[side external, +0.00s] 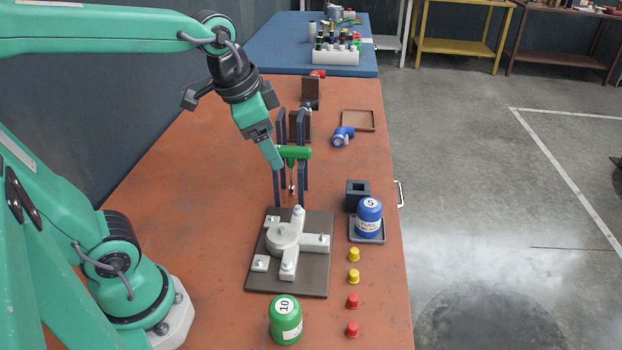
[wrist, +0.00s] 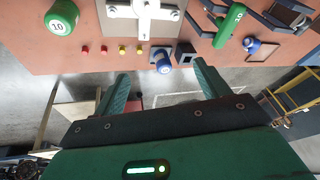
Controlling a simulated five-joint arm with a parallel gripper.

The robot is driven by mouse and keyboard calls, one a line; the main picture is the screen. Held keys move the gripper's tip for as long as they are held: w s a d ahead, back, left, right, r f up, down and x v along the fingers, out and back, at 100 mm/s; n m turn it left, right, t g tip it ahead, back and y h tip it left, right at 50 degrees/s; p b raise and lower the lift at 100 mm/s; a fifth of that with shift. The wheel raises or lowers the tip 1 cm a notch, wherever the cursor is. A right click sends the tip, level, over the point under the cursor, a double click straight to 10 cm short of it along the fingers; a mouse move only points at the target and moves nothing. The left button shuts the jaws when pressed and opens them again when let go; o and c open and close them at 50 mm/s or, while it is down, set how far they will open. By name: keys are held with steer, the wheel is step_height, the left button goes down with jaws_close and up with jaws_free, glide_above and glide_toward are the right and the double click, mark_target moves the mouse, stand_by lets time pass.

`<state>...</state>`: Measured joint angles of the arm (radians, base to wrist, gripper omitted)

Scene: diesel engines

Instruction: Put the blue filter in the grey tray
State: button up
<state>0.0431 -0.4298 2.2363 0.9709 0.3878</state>
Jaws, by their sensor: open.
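The blue filter (side external: 369,217), marked 5 and FUEL, stands upright in the small grey tray (side external: 367,238) near the table's right edge. It also shows in the wrist view (wrist: 163,62), just beyond the space between my fingers. My gripper (side external: 275,160) is open and empty, raised above the table in the side view. It is to the left of and farther back than the filter, apart from it. In the wrist view my gripper (wrist: 161,83) has its two fingers spread wide with nothing between them.
A dark square block (side external: 357,194) stands right behind the tray. A rack with a green-handled tool (side external: 292,152) is close to my gripper. A fixture plate (side external: 315,278) lies left of the tray. Yellow and red caps (side external: 353,275) line the front right. A green filter (side external: 286,320) stands in front.

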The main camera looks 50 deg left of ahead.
steer(key=s+a+f+n+t, duration=0.1)
steer(key=s+f+n, duration=0.1)
steer(key=s+n, duration=0.3)
steer(key=shift+s+a+f, duration=0.15)
steer(key=shift+s, duration=0.8)
